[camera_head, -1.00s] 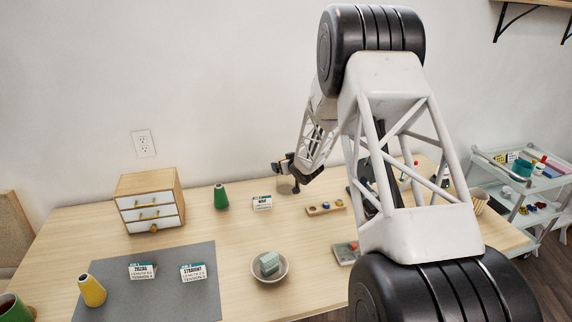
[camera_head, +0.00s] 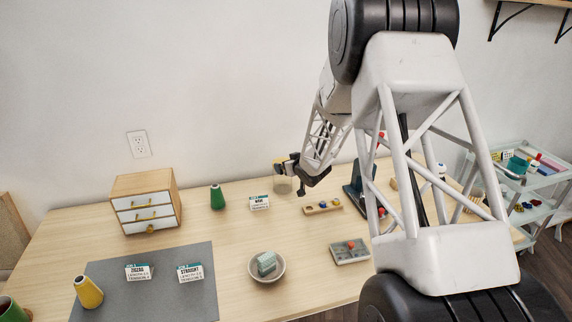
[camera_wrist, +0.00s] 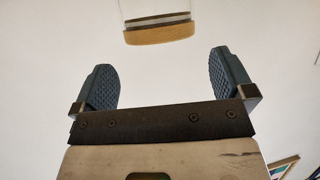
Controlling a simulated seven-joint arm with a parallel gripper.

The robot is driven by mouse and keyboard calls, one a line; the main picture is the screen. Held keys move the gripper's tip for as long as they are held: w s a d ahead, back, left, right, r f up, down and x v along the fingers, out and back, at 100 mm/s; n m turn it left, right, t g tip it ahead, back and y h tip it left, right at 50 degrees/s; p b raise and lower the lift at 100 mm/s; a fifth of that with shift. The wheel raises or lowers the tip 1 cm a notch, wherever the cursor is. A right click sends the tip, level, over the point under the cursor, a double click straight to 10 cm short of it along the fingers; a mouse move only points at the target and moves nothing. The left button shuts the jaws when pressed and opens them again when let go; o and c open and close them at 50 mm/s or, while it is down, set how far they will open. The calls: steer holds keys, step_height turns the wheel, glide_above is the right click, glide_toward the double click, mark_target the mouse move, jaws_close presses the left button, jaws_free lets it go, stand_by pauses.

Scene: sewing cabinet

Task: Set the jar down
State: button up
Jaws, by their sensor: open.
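The jar (camera_head: 283,186) is clear with a yellowish lid. It stands upright at the back of the table, near the wall, partly hidden behind my gripper (camera_head: 291,168). In the wrist view the jar (camera_wrist: 160,31) shows at the top edge as a clear body with a tan, wood-like band. It is cut off by the frame. My gripper (camera_wrist: 168,82) is open there, its two dark padded fingers wide apart. Nothing is between them, and the jar is beyond the fingertips, apart from them.
A white card (camera_head: 259,203) and green spool (camera_head: 217,197) stand left of the jar. A wooden tray (camera_head: 322,209) lies to its right. Bare table lies between bowl and card.

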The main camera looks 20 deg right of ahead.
steer(key=shift+v, duration=2.6)
steer(key=shift+r, duration=0.2)
steer(key=s+a+r+m+g+h, duration=0.1)
steer(key=s+a+r+g+h, duration=0.1)
steer(key=s+r, duration=0.7)
steer(key=s+a+r+m+g+h, duration=0.2)
steer(key=s+r, duration=0.5)
steer(key=s, duration=0.5)
steer(key=s+a+r+g, duration=0.1)
steer(key=s+a+g, duration=0.1)
steer(key=s, duration=0.9)
steer(key=s+a+r+g, duration=0.1)
steer(key=s+a+g, duration=0.1)
steer(key=s, duration=0.9)
steer(key=s+a+g+y, duration=0.1)
steer(key=s+a+g, duration=0.1)
steer(key=s, duration=1)
steer(key=shift+a+r+g, duration=0.3)
steer(key=shift+a+r, duration=0.1)
steer(key=shift+a, duration=0.5)
